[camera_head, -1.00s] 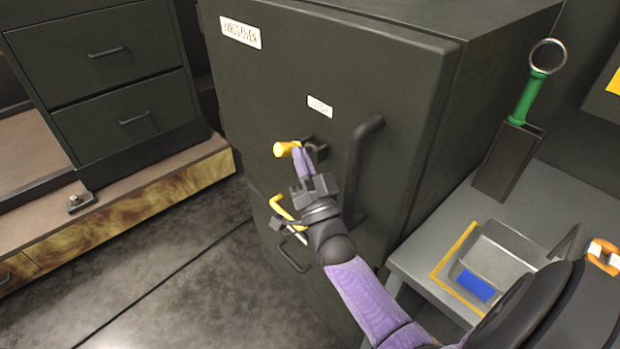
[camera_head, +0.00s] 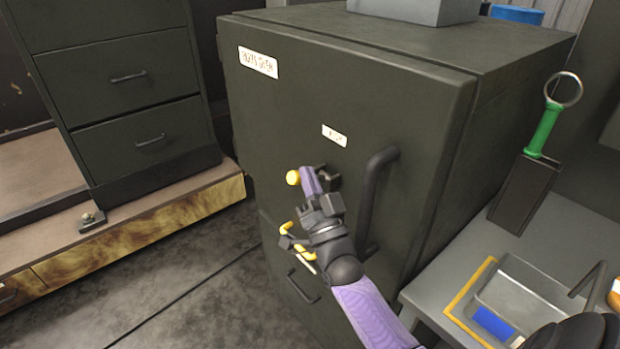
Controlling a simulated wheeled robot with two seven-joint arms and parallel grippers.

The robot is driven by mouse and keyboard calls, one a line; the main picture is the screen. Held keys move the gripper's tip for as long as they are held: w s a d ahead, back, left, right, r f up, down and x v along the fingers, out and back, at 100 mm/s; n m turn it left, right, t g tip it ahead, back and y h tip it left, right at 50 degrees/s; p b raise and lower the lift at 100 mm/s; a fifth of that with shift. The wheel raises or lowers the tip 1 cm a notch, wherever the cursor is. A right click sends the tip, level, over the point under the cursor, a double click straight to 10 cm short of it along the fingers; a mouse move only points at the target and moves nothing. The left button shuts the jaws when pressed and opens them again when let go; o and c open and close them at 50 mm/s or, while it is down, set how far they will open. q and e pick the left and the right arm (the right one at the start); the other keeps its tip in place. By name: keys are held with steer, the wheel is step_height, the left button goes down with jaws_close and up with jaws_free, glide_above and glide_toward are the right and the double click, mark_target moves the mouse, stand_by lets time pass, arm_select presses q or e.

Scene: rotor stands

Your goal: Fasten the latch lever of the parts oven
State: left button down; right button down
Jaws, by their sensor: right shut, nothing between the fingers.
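The parts oven (camera_head: 290,110) is a dark cabinet with a name label at the top left of its closed-looking front door. Its latch lever (camera_head: 293,177) shows a yellow grip end, left of a dark mount and below a small white label. My right gripper (camera_head: 311,183) is shut and empty, its purple fingers right beside the yellow grip. The fingers cover part of the lever, and I cannot tell whether they touch it. My left gripper is not in view.
A dark vertical door handle (camera_head: 371,200) stands just right of my right gripper. A bent yellow piece (camera_head: 287,229) shows below the gripper. A grey side table (camera_head: 570,235) with a tray and a green-handled tool (camera_head: 543,130) is at right. Drawers (camera_head: 125,100) stand at left.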

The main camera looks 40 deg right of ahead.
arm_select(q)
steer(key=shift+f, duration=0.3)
arm_select(e)
steer(key=shift+f+n+y, duration=0.25)
steer(key=shift+n+y, duration=0.15)
steer(key=shift+n, duration=0.1)
steer(key=f+n+y+b, duration=0.1)
steer(key=n, duration=0.1)
steer(key=f+n+y+b, duration=0.1)
steer(key=n+y, duration=0.1)
steer(key=a+f+n+t+y+b, duration=0.1)
steer(key=n, duration=0.1)
steer(key=shift+a+y+b, duration=0.1)
steer(key=shift+y+b, duration=0.25)
steer(key=shift+y, duration=0.05)
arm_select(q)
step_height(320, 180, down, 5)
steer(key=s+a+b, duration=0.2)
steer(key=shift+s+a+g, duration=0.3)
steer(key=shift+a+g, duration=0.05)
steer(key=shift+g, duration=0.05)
arm_select(e)
step_height(320, 180, down, 3)
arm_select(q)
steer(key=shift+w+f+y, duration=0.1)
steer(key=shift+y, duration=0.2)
arm_select(e)
steer(key=shift+f, duration=0.1)
